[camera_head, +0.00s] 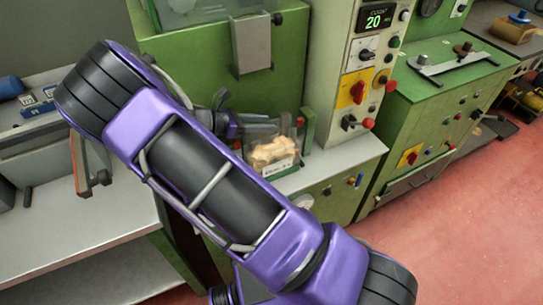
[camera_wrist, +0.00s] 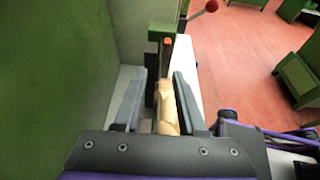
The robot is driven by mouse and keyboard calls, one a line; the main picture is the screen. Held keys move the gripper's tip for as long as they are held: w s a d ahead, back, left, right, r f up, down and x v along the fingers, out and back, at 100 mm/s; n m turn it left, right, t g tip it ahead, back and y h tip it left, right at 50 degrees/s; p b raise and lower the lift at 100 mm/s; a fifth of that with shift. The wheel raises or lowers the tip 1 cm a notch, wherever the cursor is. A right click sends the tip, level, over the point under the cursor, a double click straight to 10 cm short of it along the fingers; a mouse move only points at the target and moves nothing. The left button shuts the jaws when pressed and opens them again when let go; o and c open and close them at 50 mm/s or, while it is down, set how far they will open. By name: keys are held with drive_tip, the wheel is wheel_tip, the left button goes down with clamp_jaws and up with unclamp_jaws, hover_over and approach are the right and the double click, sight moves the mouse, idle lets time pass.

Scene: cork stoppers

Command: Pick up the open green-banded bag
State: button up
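The clear bag (camera_head: 272,153) of tan cork stoppers stands upright on the pale ledge of the green machine in the head view. A white and green label shows low on its front. My gripper (camera_head: 275,124) is at the upper part of the bag, partly hidden by my arm. In the wrist view, the tan bag contents (camera_wrist: 165,108) lie between the two grey fingers of my gripper (camera_wrist: 161,75). The fingers are apart, with a gap visible on the left side. The bag's top edge is hard to make out.
A green post (camera_head: 307,130) stands just right of the bag. The control panel (camera_head: 368,70) with knobs rises behind and to the right. The pale ledge (camera_head: 345,158) is clear right of the bag. A grey bench (camera_head: 90,225) with tools is at left.

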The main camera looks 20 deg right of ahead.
clamp_jaws()
idle(1.4)
